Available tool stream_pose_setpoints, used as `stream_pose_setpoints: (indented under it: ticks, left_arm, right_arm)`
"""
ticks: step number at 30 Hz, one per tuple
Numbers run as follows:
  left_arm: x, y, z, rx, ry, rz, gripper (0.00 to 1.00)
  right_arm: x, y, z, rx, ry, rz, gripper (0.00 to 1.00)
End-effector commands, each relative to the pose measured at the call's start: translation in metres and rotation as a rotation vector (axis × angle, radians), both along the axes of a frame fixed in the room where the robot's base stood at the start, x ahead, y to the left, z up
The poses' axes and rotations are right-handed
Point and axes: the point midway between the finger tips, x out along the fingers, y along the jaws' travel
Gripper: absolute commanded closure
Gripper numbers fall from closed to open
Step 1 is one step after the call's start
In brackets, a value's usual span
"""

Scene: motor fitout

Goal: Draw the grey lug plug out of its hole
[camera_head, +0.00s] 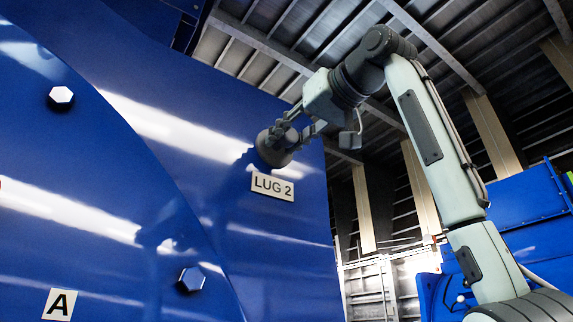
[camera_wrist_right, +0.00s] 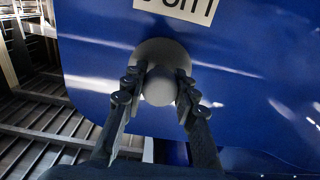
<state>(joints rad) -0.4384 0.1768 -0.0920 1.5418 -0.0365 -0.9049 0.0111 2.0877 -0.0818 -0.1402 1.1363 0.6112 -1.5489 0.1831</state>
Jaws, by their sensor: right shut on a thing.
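The grey lug plug (camera_wrist_right: 158,86) shows in the right wrist view as a round knob on a wider round grey base, against the blue housing (camera_wrist_right: 240,60). My right gripper (camera_wrist_right: 158,92) has one finger on each side of the knob and is shut on it. In the head view the plug (camera_head: 272,152) is a dark grey round shape at the blue wall, just above the LUG 2 label (camera_head: 272,187). My right gripper (camera_head: 283,138) covers part of it there. The hole is hidden behind the plug. My left gripper is not in view.
A label A (camera_head: 60,304) is at the lower left. Blue machinery (camera_head: 510,240) stands at the right.

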Motion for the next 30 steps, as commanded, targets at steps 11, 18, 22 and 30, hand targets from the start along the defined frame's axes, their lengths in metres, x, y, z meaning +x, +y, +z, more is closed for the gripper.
stream_pose_setpoints:
  ticks: [11, 18, 22, 30]
  left_arm:
    - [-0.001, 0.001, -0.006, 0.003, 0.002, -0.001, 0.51]
    - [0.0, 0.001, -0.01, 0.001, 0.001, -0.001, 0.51]
    - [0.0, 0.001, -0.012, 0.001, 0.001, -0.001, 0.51]
    - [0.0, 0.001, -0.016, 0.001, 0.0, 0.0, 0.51]
  right_arm:
    - [-0.012, -0.009, 0.0, 0.002, -0.002, -0.001, 1.0]
    - [-0.022, -0.016, 0.0, 0.002, -0.002, -0.001, 1.0]
    - [-0.027, -0.02, 0.0, 0.001, -0.002, -0.001, 1.0]
    - [-0.039, -0.027, 0.0, 0.0, -0.002, 0.0, 1.0]
